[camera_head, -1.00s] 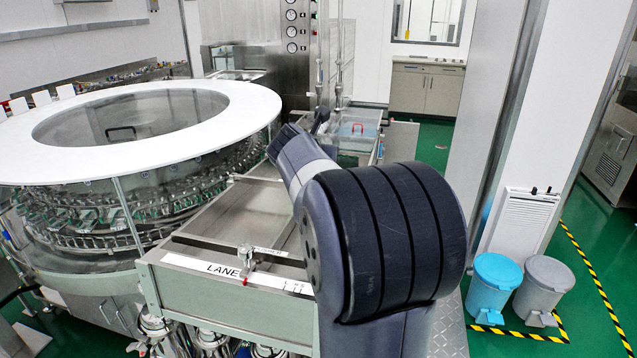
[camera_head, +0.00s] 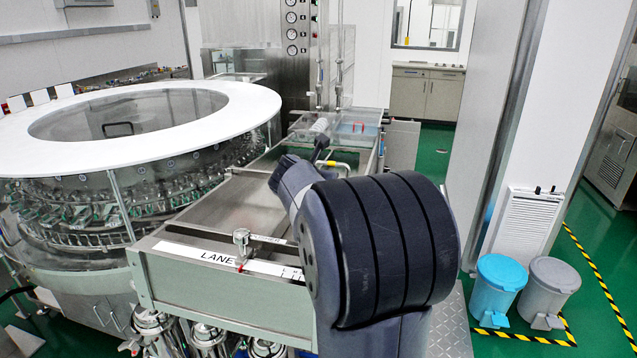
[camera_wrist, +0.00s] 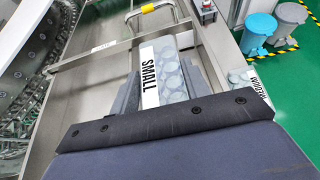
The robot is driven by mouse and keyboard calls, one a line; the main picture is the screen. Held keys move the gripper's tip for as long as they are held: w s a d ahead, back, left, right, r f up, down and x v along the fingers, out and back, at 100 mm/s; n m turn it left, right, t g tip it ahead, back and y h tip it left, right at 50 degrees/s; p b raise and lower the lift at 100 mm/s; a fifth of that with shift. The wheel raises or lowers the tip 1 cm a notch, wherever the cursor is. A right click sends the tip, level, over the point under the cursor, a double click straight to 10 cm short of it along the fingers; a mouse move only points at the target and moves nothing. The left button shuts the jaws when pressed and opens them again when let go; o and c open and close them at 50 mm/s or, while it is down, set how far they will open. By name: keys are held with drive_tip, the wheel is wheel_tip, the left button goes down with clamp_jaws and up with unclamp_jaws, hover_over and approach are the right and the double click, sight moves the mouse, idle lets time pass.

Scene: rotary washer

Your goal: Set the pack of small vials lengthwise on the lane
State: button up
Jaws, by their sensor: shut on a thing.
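In the wrist view the pack of small vials (camera_wrist: 170,75) is a clear block of round vials with a white strip reading SMALL. My gripper (camera_wrist: 163,78) is shut on it, one grey finger along each side. The pack's long side points away from the wrist. In the head view my dark arm hides the gripper and pack. The lane (camera_head: 220,200) is a long steel tray with a white LANE label at its near end. It also shows left of the pack in the wrist view (camera_wrist: 75,85). I cannot tell whether the pack touches any surface.
A pack labelled MEDIUM (camera_wrist: 255,82) lies right of my gripper. A yellow handle (camera_wrist: 152,10) is ahead; it shows in the head view too (camera_head: 335,165). A crossbar (camera_wrist: 100,48) spans the lane. The round washer (camera_head: 120,150) stands left. Two bins (camera_head: 500,285) stand on the right.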

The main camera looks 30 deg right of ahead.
drive_tip(key=shift+s+a+f+b, duration=0.15)
drive_tip(key=shift+f+b, duration=1.25)
drive_tip(key=shift+f, duration=0.35)
drive_tip(key=shift+s+a+f+b, duration=0.1)
drive_tip(key=shift+f+b, duration=1.3)
drive_tip(key=shift+f, duration=0.35)
drive_tip(key=shift+f+b, duration=0.4)
drive_tip(key=shift+f, duration=0.05)
drive_tip(key=o, duration=1.1)
drive_tip(key=shift+s+a, duration=0.1)
drive_tip(key=v, duration=1)
drive_tip(key=shift+s+a+r, duration=0.15)
drive_tip(key=shift+s+a, duration=0.05)
drive_tip(key=shift+a, duration=0.05)
drive_tip(key=shift+w+d, duration=0.1)
